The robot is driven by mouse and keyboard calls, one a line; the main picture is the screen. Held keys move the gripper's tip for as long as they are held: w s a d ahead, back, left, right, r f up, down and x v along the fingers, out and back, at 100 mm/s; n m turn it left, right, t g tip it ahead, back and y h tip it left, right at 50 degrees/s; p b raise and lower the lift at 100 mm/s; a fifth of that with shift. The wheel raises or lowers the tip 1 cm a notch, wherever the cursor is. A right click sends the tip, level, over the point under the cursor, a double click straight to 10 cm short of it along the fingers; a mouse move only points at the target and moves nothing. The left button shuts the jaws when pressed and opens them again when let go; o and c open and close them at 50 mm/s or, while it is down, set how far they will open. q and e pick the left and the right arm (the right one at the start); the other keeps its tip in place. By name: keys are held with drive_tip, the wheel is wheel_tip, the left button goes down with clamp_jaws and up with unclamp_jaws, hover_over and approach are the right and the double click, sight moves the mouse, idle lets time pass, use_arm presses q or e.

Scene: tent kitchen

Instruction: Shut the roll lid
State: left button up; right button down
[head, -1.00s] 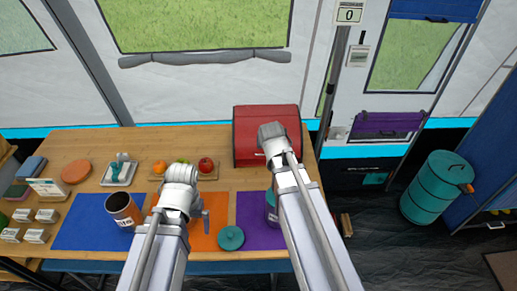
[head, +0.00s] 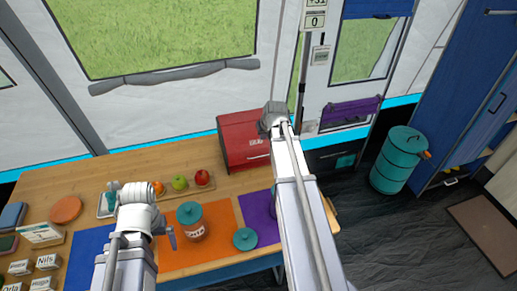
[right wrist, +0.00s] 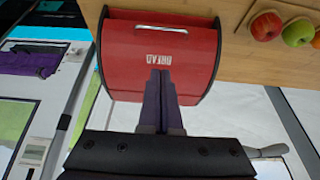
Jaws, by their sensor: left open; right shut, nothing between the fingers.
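The red bread box (head: 240,140) stands at the back right of the wooden table. In the right wrist view its curved red roll lid (right wrist: 125,75) carries a white label, and I see no open gap. Whether the lid is fully down I cannot tell. My right gripper (head: 272,117) is at the box's right side in the head view. In the right wrist view its shut, empty fingers (right wrist: 160,73) point at the lid just by the label; contact is unclear. My left gripper (head: 171,236) is open, over the front of the table, away from the box.
A board with an orange, a green apple (head: 179,182) and a red apple (head: 202,177) lies left of the box. A teal barrel (head: 394,165) stands on the floor.

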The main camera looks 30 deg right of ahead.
use_arm(q)
wheel_tip(320, 180, down, 13)
drive_tip(key=b, duration=1.2)
drive_tip(key=shift+r, duration=0.2)
use_arm(e)
drive_tip(key=s+a+f+x, duration=0.1)
drive_tip(key=s+x, duration=0.1)
drive_tip(key=x, duration=1)
drive_tip(key=shift+d+f, duration=0.2)
drive_tip(key=shift+f, duration=0.3)
use_arm(q)
wheel_tip(320, 180, down, 6)
drive_tip(key=b, duration=0.6)
drive_tip(key=shift+r, duration=0.1)
use_arm(e)
drive_tip(key=s+f, duration=0.1)
drive_tip(key=f, duration=0.3)
drive_tip(key=s+f, duration=0.1)
drive_tip(key=shift+s+a+f, duration=0.35)
drive_tip(key=shift+f, duration=0.05)
use_arm(q)
drive_tip(key=shift+r, duration=0.1)
use_arm(e)
drive_tip(key=shift+r, duration=0.1)
use_arm(q)
drive_tip(key=shift+r, duration=0.1)
use_arm(e)
drive_tip(key=shift+r, duration=0.1)
